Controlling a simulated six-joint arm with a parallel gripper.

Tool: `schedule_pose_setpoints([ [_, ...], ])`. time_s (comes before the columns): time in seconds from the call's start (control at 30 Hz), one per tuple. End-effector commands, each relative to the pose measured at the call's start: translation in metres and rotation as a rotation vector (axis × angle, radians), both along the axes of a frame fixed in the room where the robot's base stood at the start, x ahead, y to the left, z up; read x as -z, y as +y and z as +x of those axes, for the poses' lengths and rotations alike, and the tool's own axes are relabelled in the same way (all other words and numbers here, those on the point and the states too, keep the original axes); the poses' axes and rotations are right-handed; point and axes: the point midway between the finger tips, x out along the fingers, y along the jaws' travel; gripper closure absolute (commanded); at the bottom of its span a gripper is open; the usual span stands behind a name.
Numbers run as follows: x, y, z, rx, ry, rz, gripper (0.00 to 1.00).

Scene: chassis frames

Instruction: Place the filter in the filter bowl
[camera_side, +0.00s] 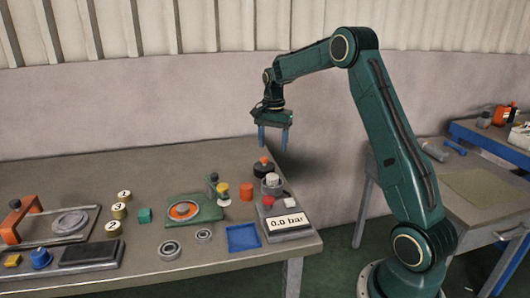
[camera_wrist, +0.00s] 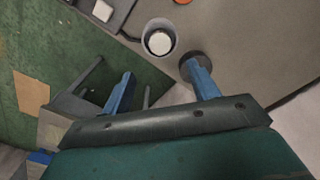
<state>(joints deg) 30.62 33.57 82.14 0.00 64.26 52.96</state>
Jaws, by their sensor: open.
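My gripper (camera_side: 273,146) is open and empty, with its two blue fingers pointing down above the table's back right part. In the wrist view, my gripper (camera_wrist: 159,70) has its fingers wide apart. A grey round cup (camera_wrist: 147,47), which looks like the filter bowl, lies just beyond the gap between them. A white round piece (camera_wrist: 159,42), seemingly the filter, shows inside it. In the side view, the grey bowl (camera_side: 271,189) stands near the table's right edge with the white piece (camera_side: 272,178) at its top. How deep the white piece sits is unclear.
A black round part with an orange knob (camera_side: 262,168) stands behind the bowl. A "0.0 bar" display box (camera_side: 288,224), an orange cylinder (camera_side: 247,191) and a blue tray (camera_side: 243,237) are nearby. The table's right edge is close.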

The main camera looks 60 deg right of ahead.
Motion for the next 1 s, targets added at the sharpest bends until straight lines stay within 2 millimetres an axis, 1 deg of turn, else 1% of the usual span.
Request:
schedule_pose_setpoints([
  [0.17, 0.0, 0.0, 0.0, -0.002, 0.0, 0.0, 0.4],
  [0.27, -0.004, 0.004, -0.001, -0.013, -0.004, -0.003, 0.4],
  [0.37, -0.012, 0.012, -0.003, -0.044, -0.013, -0.008, 0.4],
  [0.47, -0.025, 0.025, -0.007, -0.094, -0.029, -0.017, 0.4],
  [0.67, -0.061, 0.065, -0.023, -0.25, -0.075, -0.047, 0.4],
  [0.8, -0.085, 0.097, -0.042, -0.378, -0.111, -0.073, 0.4],
  [1.0, -0.111, 0.139, -0.074, -0.561, -0.16, -0.112, 0.4],
])
